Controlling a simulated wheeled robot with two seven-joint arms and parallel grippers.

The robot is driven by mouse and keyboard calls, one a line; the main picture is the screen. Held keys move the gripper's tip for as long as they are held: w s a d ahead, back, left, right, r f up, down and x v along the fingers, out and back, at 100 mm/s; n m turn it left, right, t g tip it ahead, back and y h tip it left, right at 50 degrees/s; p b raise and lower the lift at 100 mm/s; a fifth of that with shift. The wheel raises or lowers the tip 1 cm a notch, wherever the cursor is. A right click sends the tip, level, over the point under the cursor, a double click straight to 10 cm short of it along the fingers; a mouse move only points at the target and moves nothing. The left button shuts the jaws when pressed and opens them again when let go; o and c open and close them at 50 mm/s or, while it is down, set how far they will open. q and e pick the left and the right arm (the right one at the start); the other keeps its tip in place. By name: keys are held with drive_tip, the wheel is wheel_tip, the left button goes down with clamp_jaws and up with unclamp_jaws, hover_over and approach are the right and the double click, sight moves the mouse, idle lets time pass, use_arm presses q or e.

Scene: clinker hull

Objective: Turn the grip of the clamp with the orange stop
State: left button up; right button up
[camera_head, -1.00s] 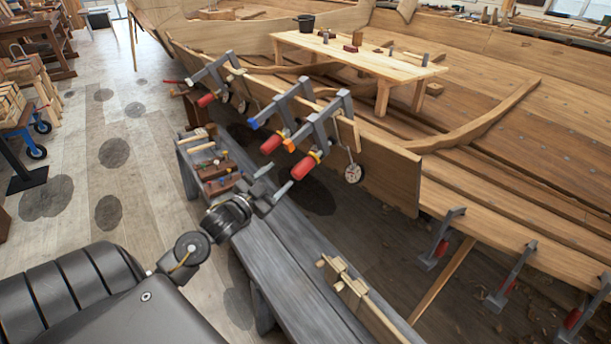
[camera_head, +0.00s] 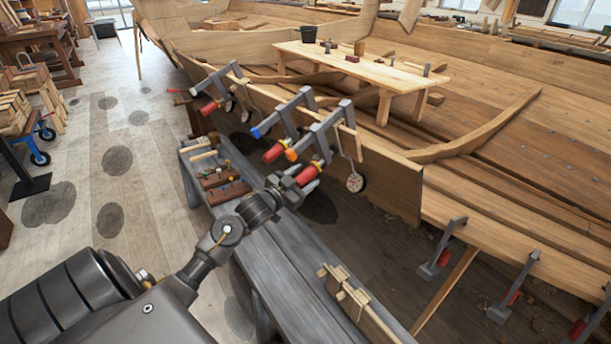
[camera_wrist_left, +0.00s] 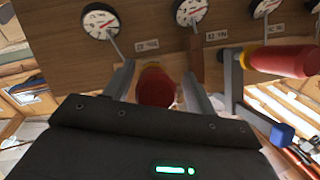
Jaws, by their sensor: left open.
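The clamp with the orange stop (camera_head: 291,155) is the nearest of the three grey clamps on the plank edge. Its red grip (camera_head: 307,176) points down toward the bench. My left gripper (camera_head: 297,187) is open at this grip. In the left wrist view the red grip (camera_wrist_left: 156,86) shows end-on between the two spread fingers, with a gap visible on its sides; whether either finger touches it I cannot tell. The orange stop is hidden in that view. The neighbouring clamp has a blue stop (camera_head: 256,132) and its own red grip (camera_head: 275,152).
A third clamp with a red grip (camera_head: 209,107) sits farther along the plank (camera_head: 388,185). Round dials (camera_wrist_left: 101,21) hang on the plank beside the clamps. Below my arm is a grey bench (camera_head: 270,262) with a tool tray (camera_head: 231,192). More clamps (camera_head: 441,248) stand at the right.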

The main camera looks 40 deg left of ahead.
use_arm(q)
drive_tip(key=shift+w+d+f, duration=0.1)
drive_tip(key=shift+w+f, duration=0.1)
drive_tip(key=shift+w, duration=0.4)
drive_tip(key=shift+r, duration=0.1)
drive_tip(key=c, duration=1)
drive_tip(key=shift+y, duration=0.3)
